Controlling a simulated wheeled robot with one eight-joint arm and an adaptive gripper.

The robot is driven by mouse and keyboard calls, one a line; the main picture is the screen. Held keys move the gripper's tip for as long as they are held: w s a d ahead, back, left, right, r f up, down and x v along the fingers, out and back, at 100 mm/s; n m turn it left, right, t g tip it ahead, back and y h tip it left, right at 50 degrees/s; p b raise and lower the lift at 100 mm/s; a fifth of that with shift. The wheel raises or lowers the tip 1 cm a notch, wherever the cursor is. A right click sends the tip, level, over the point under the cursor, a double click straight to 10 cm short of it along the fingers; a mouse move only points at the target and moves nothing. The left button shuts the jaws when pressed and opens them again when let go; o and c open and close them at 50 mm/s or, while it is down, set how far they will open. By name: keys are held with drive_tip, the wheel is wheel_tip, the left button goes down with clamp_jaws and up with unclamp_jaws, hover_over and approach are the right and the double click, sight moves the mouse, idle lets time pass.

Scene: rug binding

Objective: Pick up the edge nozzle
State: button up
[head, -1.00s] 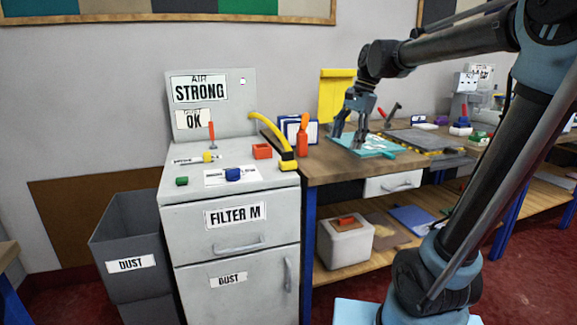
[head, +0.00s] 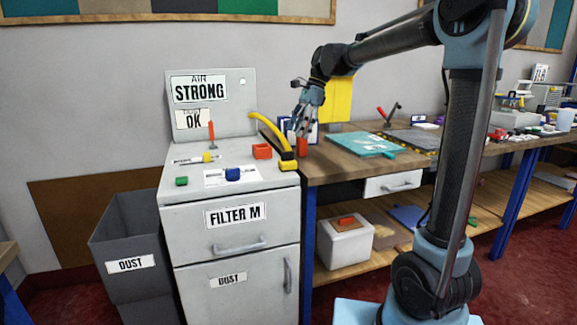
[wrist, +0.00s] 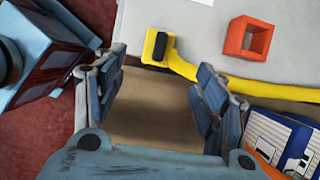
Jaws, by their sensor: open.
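A yellow piece with a black block on it (head: 288,162) sits at the end of a yellow hose on the cabinet's right front edge. It looks like the edge nozzle, though no label confirms this. In the wrist view the yellow piece (wrist: 158,47) lies just beyond the fingertips, near the top middle, and nothing covers it. My gripper (head: 297,130) is above the bench's left end, a little higher than the nozzle and to its right. In the wrist view my gripper (wrist: 155,70) is open, with only brown bench surface between its fingers.
The yellow hose (head: 262,124) arches up behind the nozzle. An orange square holder (head: 262,151), a blue knob (head: 233,174) and a green knob (head: 182,181) are on the cabinet. A teal board (head: 360,144) lies rightward.

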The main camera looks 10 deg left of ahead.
sight(287, 160)
drive_tip(key=x, duration=1.1)
drive_tip(key=shift+f, duration=0.45)
drive_tip(key=c, duration=1.3)
